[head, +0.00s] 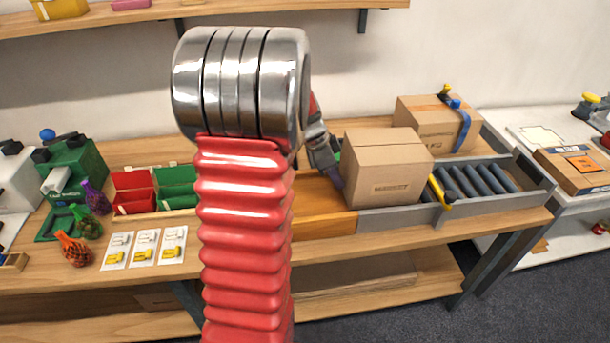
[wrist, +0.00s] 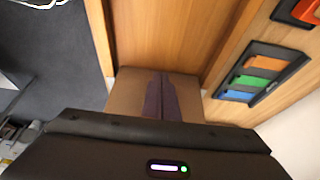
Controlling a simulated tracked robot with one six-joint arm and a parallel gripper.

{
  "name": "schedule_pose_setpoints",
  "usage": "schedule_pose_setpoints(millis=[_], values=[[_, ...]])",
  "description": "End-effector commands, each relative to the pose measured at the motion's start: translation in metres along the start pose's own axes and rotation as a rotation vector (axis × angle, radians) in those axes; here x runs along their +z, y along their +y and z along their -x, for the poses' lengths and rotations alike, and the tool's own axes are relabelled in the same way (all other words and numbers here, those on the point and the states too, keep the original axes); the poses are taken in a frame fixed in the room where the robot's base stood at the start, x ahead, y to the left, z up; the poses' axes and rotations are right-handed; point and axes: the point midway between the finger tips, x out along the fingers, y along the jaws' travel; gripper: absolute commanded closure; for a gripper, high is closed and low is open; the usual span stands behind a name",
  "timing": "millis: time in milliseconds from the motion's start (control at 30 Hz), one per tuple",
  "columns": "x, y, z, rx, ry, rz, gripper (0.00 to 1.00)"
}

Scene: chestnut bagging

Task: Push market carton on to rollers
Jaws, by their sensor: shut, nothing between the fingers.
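The market carton (head: 388,172), a closed brown box with a small printed label, stands upright at the left end of the grey roller frame, its lower right part beside the rollers (head: 475,180). My gripper (head: 338,182) is shut and empty at the carton's left side, low down. Contact with the carton cannot be told for sure. In the wrist view the dark shut fingers (wrist: 160,98) lie over the brown carton (wrist: 124,92). My red arm and its metal joint hide part of the bench left of the carton.
Red (head: 132,190) and green (head: 176,186) bins stand left. The rollers' right part is clear.

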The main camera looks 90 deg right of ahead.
Motion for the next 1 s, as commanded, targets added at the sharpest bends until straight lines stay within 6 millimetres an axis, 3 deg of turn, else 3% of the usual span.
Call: schedule_pose_setpoints(millis=[633,1000], values=[[-0.021,0.000,-0.007,0.000,0.000,0.000,1.00],[-0.035,-0.001,0.038,-0.003,0.001,-0.001,1.00]])
